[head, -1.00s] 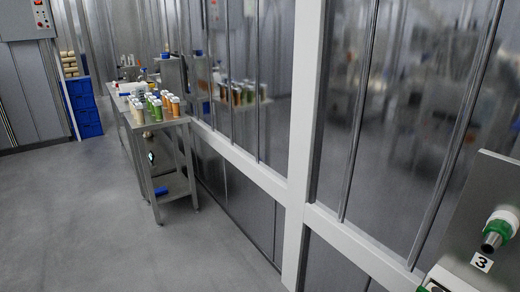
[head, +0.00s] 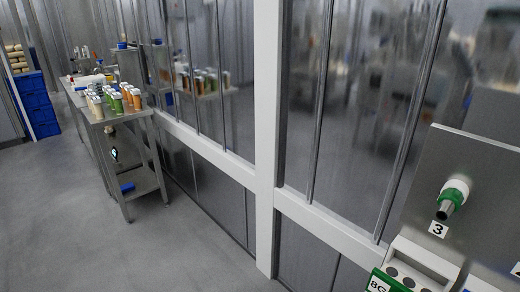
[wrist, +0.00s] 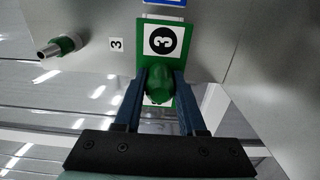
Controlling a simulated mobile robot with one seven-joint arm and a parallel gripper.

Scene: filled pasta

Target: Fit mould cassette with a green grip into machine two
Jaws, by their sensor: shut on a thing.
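In the wrist view my gripper (wrist: 160,76) is shut on a rounded green grip (wrist: 159,92). Right behind the grip is a green plate (wrist: 143,66) with a white square and a black disc reading 3. I cannot tell whether this plate belongs to the cassette or to the machine; the cassette's body is hidden. A grey machine face (wrist: 215,38) lies behind. The head view shows a grey machine (head: 470,180) at right with a green-collared nozzle (head: 453,195) and a label 3 (head: 439,229). My gripper is outside the head view. No number 2 shows.
A white block with dark round holes (head: 425,262) and a green label (head: 383,284) sit below the nozzle. A steel table (head: 122,121) with several coloured jars stands at left, blue crates (head: 38,105) beyond. A glazed wall with a white post (head: 268,120) runs between; the left floor is clear.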

